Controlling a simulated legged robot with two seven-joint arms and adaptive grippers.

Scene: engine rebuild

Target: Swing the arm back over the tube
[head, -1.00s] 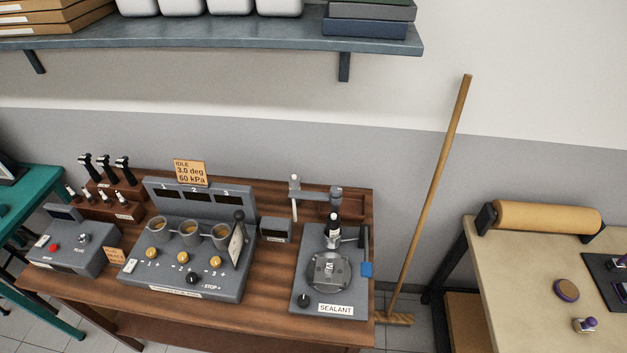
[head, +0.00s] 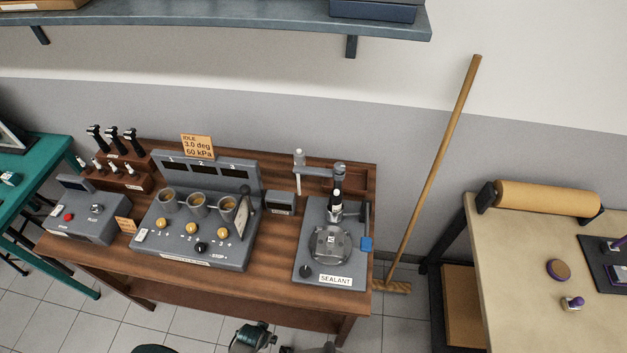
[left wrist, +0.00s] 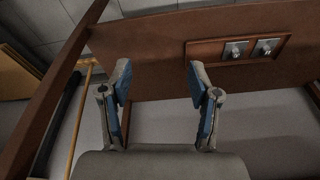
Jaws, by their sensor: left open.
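The sealant station (head: 312,262) stands at the right end of the wooden bench, with a dark tube (head: 336,203) with a white label upright on it. The station's grey arm (head: 318,170) sits above and behind the tube and points left. A pale knobbed rod (head: 298,175) hangs at its left end, beside the tube rather than above it. In the left wrist view my left gripper (left wrist: 160,85) is open, with blue pads and nothing between the fingers. The tube is not clear in that view. My right gripper is not seen.
A three-cup control unit (head: 190,240) stands left of the station. A broom (head: 435,165) leans on the wall to the right, near a beige table (head: 510,250). The left wrist view shows brown wood with a recess holding two metal plates (left wrist: 235,50).

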